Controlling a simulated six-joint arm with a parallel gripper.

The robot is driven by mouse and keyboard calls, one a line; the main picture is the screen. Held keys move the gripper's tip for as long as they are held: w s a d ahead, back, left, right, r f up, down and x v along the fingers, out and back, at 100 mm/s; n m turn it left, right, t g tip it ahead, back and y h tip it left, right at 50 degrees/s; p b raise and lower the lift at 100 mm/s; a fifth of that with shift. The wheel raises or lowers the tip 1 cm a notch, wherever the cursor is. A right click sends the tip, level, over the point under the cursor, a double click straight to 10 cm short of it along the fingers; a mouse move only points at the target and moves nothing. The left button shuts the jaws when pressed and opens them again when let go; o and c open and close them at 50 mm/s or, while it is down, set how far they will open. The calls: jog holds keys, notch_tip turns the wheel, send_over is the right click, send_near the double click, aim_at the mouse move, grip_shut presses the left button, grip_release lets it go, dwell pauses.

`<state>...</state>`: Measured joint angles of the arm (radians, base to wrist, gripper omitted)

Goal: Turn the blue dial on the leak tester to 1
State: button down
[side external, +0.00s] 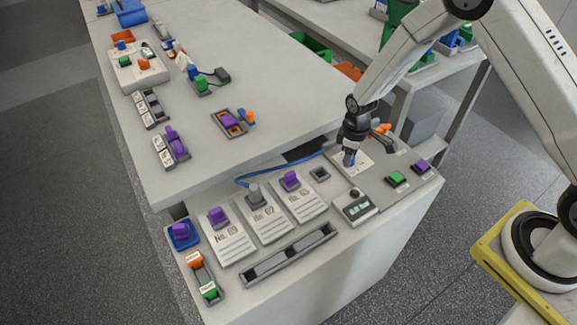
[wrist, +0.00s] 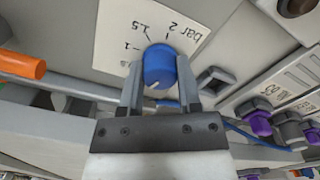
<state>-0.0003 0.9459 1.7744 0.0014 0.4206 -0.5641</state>
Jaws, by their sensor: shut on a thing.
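The blue dial (wrist: 160,66) sits on the leak tester's panel beside a white scale label (wrist: 110,40). My gripper (wrist: 159,72) has one finger on each side of the dial and is shut on it. Printed marks 1, 1.5 and 2 and the word bar show on the label, upside down in the wrist view. A short white line on the dial's face points down and slightly left in that view, away from the 1. A further mark is partly hidden by the left finger. In the side view, my gripper (side external: 350,156) points down over the panel and mostly covers the dial.
A green button (side external: 397,179) and a purple one (side external: 421,166) stand right of the dial. A small display box (side external: 356,206) is in front. An orange part (wrist: 22,65) lies left in the wrist view. A blue cable (side external: 280,169) runs behind the numbered plates.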

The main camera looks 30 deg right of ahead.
jog(key=m, duration=0.3)
jog(key=shift+m, duration=0.4)
jog(key=m, duration=0.3)
jog(key=shift+m, duration=0.4)
jog(key=m, duration=0.7)
jog(key=shift+c, duration=1.5)
grip_release()
jog(key=shift+r, duration=0.15)
jog(key=shift+r, duration=3.75)
